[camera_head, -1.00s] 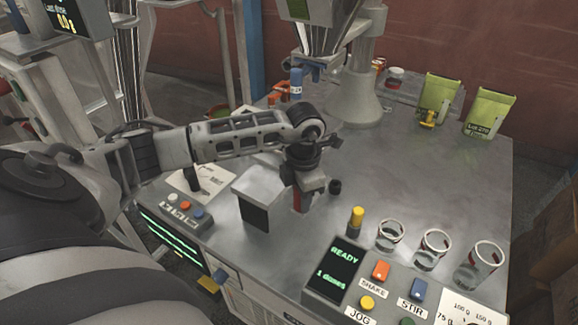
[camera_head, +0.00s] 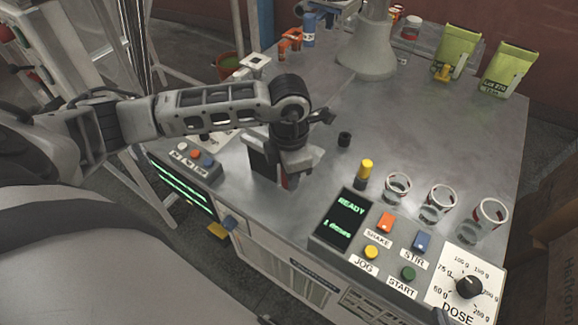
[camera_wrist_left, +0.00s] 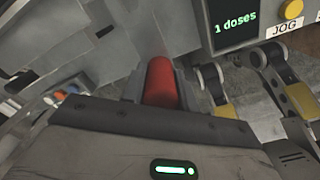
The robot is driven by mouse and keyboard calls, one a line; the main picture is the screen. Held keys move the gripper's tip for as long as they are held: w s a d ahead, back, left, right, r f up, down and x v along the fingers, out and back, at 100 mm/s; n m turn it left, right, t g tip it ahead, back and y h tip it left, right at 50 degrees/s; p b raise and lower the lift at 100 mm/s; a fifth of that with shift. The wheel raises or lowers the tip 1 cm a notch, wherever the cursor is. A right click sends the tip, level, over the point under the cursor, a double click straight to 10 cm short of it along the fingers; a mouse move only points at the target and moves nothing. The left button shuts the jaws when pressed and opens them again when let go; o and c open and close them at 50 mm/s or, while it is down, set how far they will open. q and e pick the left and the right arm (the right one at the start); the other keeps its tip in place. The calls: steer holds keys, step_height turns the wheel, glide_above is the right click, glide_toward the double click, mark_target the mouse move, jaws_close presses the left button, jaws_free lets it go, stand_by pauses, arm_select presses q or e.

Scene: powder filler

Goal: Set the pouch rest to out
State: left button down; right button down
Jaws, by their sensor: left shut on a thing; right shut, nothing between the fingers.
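My left gripper (camera_head: 290,165) is low over the steel table, shut on a red handle (camera_head: 291,181). In the left wrist view the red handle (camera_wrist_left: 161,82) stands between the grey fingers; the gripper hides its far end. A grey box with a dark face (camera_head: 261,163) stands just left of the handle. Which part is the pouch rest I cannot tell for sure.
A console with a READY screen (camera_head: 346,218) and coloured buttons lies to the right. Several glass cups (camera_head: 437,203) and a yellow-topped post (camera_head: 364,172) stand behind it. A small button box (camera_head: 195,163) is at left. Green pouches (camera_head: 456,52) stand at the back right.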

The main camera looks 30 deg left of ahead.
arm_select(q)
steer(key=c, duration=1.1)
jaws_free()
steer(key=shift+s, duration=0.25)
steer(key=shift+r, duration=0.1)
step_height(320, 180, up, 16)
steer(key=shift+f, duration=0.1)
steer(key=shift+d, duration=0.1)
